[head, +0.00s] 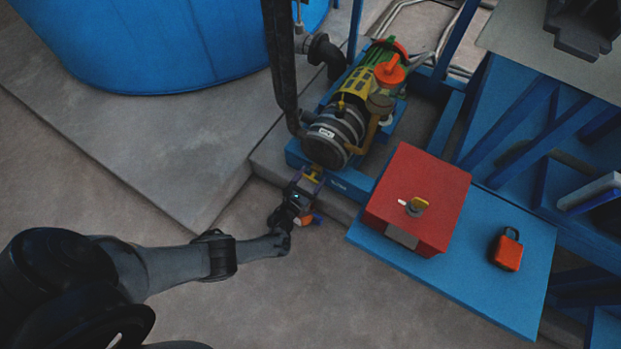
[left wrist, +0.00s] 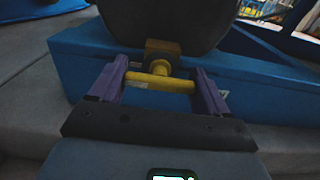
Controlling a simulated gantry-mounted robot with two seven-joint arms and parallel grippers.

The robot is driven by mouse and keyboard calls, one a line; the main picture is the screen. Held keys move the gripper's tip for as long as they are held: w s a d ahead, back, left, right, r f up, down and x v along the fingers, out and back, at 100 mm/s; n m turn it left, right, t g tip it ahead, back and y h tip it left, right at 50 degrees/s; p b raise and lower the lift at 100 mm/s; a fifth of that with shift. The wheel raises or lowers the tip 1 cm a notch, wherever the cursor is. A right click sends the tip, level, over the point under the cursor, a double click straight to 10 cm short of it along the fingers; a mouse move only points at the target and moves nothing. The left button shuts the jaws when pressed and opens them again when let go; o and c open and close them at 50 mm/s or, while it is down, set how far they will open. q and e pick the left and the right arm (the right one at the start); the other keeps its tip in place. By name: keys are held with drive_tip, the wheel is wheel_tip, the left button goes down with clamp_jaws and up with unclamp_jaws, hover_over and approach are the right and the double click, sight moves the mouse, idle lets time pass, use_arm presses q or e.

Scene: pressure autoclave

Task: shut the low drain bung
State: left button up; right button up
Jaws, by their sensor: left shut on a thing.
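The drain bung (left wrist: 160,81) is a yellow T-shaped piece with a crossbar, set in a brass-coloured block low under the dark pump body. It also shows small in the head view (head: 314,171). My left gripper (left wrist: 159,84) has its two purple fingers at either end of the yellow crossbar, shut on it. In the head view my left gripper (head: 309,180) reaches to the pump's lower front end. Whether the bung is fully seated cannot be told. My right gripper is not in view.
A red box (head: 418,190) with a yellow knob and an orange padlock (head: 507,252) sit on a blue plate to the right. A large blue tank (head: 150,45) stands at upper left.

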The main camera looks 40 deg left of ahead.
use_arm(q)
drive_tip(key=o, duration=1)
drive_tip(key=shift+s+p, duration=0.3)
drive_tip(key=shift+s, duration=0.15)
drive_tip(key=s+p, duration=0.1)
drive_tip(key=s, duration=0.2)
drive_tip(key=s+d+p, duration=0.1)
drive_tip(key=s, duration=0.2)
drive_tip(key=s+d+p, duration=0.1)
drive_tip(key=s, duration=0.2)
drive_tip(key=shift+s, duration=0.35)
